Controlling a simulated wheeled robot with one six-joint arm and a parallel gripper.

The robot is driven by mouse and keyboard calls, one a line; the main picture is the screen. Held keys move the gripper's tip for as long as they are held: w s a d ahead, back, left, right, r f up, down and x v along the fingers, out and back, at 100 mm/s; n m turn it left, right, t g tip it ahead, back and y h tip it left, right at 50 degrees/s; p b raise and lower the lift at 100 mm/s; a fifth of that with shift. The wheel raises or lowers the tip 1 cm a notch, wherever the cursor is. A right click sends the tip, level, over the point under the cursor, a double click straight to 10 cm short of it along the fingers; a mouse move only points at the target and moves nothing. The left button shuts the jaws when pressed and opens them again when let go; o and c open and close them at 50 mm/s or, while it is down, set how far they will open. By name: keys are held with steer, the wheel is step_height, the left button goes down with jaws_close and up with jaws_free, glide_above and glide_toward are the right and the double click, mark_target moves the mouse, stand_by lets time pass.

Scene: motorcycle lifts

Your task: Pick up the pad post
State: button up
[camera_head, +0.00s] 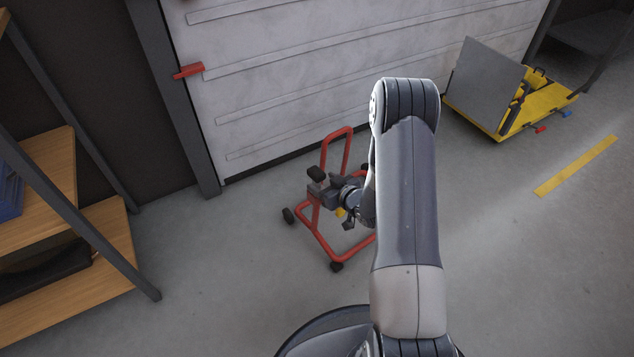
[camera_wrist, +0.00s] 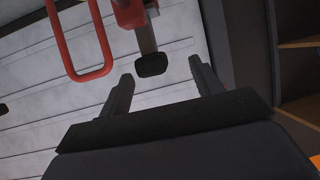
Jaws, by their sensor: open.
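The pad post is a grey metal post with a black pad on its end, mounted on a red wheeled stand (camera_head: 322,236). In the wrist view the post (camera_wrist: 146,38) comes down from the top and its black pad (camera_wrist: 151,65) faces my gripper. My gripper (camera_wrist: 161,67) is open, with one finger on each side of the pad in the picture. Gaps show between the pad and both fingers, and I cannot tell the depth. In the head view the black pad (camera_head: 316,173) shows just left of my wrist, which hides part of the stand.
A pale roller door (camera_head: 290,70) with a red handle (camera_head: 188,71) stands behind. Wooden shelves (camera_head: 105,235) are at left. A yellow platform with a grey panel (camera_head: 487,82) stands at the far right. The floor between is clear.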

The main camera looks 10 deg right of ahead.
mark_target(321, 177)
steer(key=shift+w+d+r+b+x, duration=0.1)
steer(key=shift+b+x, duration=0.25)
steer(key=shift+x, duration=0.5)
steer(key=shift+w+d+r+b+x, duration=0.1)
steer(key=shift+b+x, duration=0.2)
steer(key=shift+x, duration=0.6)
steer(key=shift+w+d+r+b+x, duration=0.1)
steer(key=shift+b+x, duration=0.25)
steer(key=shift+x, duration=0.5)
steer(key=shift+f, duration=0.1)
steer(key=c, duration=1.1)
steer(key=shift+c, duration=0.2)
